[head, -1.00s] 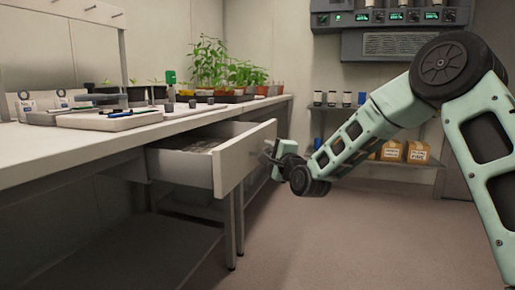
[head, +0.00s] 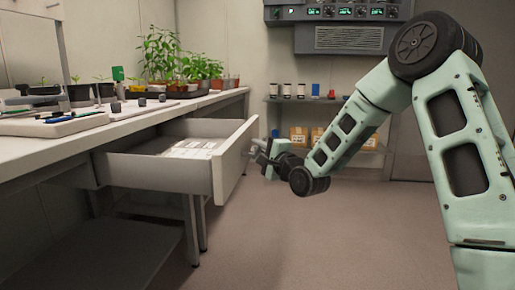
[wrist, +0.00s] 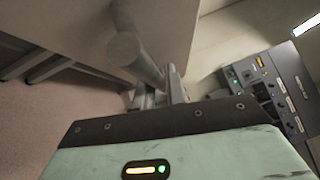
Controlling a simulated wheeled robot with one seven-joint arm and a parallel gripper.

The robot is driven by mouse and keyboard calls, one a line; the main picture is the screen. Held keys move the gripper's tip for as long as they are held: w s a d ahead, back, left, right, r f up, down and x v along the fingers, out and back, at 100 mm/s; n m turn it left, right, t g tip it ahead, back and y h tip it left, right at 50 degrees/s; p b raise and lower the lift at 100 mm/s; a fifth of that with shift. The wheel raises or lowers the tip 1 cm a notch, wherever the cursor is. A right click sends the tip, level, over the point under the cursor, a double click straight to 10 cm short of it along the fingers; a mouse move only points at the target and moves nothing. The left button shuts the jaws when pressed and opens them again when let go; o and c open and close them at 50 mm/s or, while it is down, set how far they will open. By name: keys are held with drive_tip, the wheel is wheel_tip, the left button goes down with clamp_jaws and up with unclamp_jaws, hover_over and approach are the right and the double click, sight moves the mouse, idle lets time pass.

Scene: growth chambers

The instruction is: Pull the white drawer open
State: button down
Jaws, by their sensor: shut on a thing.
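The white drawer (head: 232,160) stands pulled well out from under the bench in the head view, with pale flat items (head: 190,149) lying inside. My gripper (head: 257,153) is at the outer face of the drawer front, shut on the drawer's handle. In the wrist view the drawer front (wrist: 70,25) fills the upper left, and the round grey handle bar (wrist: 135,55) runs down to my gripper's fingers (wrist: 160,95). In the head view the handle itself is hidden behind the drawer front and my gripper.
The white bench top (head: 100,137) carries a tray (head: 50,124) and several potted plants (head: 160,60). A shelf with cardboard boxes (head: 299,136) stands at the back wall under a grey control panel (head: 340,38). The floor (head: 300,230) right of the drawer is clear.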

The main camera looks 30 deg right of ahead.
drive_tip(key=shift+f, duration=0.1)
drive_tip(key=c, duration=1.5)
unclamp_jaws()
drive_tip(key=shift+o, duration=0.2)
drive_tip(key=s+d+p, duration=0.2)
drive_tip(key=s+p, duration=0.4)
drive_tip(key=s, duration=0.5)
drive_tip(key=shift+s+f+p, duration=0.35)
drive_tip(key=shift+f, duration=0.1)
drive_tip(key=shift+s+p, duration=0.1)
drive_tip(key=shift+p, duration=0.5)
